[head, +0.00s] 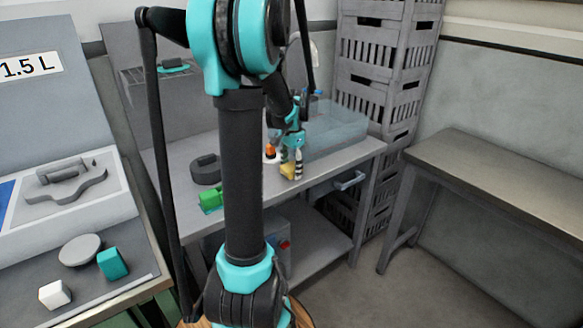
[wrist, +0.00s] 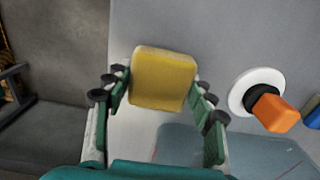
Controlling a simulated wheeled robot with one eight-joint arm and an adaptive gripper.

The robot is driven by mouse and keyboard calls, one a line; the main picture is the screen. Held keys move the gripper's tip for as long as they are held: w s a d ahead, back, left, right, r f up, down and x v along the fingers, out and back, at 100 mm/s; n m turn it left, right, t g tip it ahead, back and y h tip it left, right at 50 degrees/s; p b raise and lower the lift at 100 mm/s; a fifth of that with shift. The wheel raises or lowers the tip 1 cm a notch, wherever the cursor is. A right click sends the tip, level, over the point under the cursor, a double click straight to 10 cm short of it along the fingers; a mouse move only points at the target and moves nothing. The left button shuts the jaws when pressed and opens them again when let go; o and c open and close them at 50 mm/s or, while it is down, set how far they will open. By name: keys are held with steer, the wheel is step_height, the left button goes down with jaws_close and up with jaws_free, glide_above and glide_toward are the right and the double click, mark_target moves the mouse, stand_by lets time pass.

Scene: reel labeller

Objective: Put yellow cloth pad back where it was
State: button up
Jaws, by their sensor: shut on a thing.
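The yellow cloth pad (wrist: 162,78) is a square pad with rounded corners, held between the two fingers of my gripper (wrist: 160,95) in the wrist view. In the head view the pad (head: 288,171) shows small at my gripper (head: 292,164), over the front part of the grey worktable (head: 325,160). The gripper is shut on the pad. Whether the pad touches the tabletop cannot be told. Its original place is not marked in these views.
An orange-topped thing on a white round base (wrist: 272,105) stands right of the pad. A translucent blue bin (head: 335,128) is behind my gripper. A dark round object (head: 206,168) and a green block (head: 211,199) lie left on the worktable. A bare bench (head: 500,180) stands right.

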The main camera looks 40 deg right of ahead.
mark_target(293, 165)
steer(key=shift+f, duration=0.2)
steer(key=o, duration=1.2)
steer(key=shift+r, duration=0.1)
step_height(293, 165, up, 18)
steer(key=shift+d, duration=0.4)
